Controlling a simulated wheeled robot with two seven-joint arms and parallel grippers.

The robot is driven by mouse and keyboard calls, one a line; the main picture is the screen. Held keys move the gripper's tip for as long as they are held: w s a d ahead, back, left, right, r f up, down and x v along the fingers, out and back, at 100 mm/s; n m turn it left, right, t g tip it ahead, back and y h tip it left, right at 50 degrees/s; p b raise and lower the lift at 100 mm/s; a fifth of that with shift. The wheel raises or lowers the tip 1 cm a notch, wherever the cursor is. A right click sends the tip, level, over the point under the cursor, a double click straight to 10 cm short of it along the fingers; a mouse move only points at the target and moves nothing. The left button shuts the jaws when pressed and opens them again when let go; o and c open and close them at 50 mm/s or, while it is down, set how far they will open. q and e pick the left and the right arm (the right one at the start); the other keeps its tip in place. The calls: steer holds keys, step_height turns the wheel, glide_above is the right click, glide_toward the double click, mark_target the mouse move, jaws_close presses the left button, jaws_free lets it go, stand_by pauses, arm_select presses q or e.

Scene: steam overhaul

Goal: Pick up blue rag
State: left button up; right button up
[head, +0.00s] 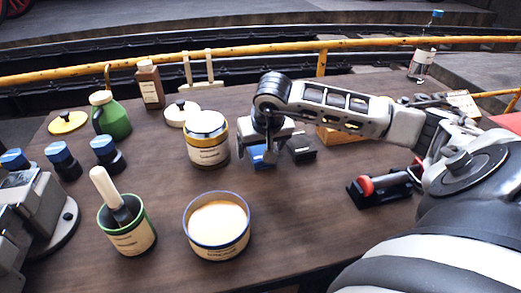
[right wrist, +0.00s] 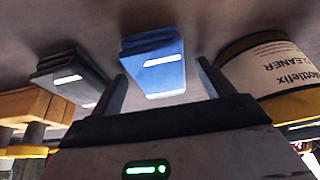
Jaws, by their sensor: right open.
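The blue rag (head: 262,162) is a small folded stack with a white label, lying on the brown table just below my right gripper (head: 265,150). In the right wrist view the blue rag (right wrist: 153,65) shows between and beyond the two dark fingers of the open right gripper (right wrist: 162,88). The fingers look apart from it, with nothing held. In the head view the gripper hides part of the rag. A dark grey folded rag (head: 301,148) lies just to its right; it also shows in the right wrist view (right wrist: 72,77). My left gripper is not in view.
A large cleaner tin (head: 207,151) stands close left of the blue rag. An open tin of pale contents (head: 217,222) and a green-rimmed pot with a brush (head: 130,236) stand nearer. The table's front middle right is clear.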

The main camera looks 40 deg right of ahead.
mark_target(261, 151)
steer(key=shift+f, duration=0.1)
stand_by(0.3)
steer(key=c, duration=1.1)
steer(key=shift+r, duration=0.55)
steer(key=r, duration=0.3)
steer(key=shift+s+a+r, duration=0.2)
steer(key=shift+r, duration=0.05)
steer(key=s+r, duration=0.1)
steer(key=s+a+r, duration=0.1)
steer(key=a+r, duration=0.1)
steer(key=r, duration=0.1)
steer(key=shift+s+a+b, duration=0.1)
steer(key=shift+s+b, duration=0.3)
steer(key=s+a+r, duration=0.1)
steer(key=s+a, duration=0.1)
steer(key=s+a+r, duration=0.2)
steer(key=s, duration=0.1)
steer(key=s+a+r, duration=0.2)
steer(key=shift+s+b, duration=0.3)
steer(key=shift+s, duration=0.1)
steer(key=shift+o, duration=0.7)
steer(key=shift+a+f, duration=0.1)
steer(key=shift+f, duration=0.05)
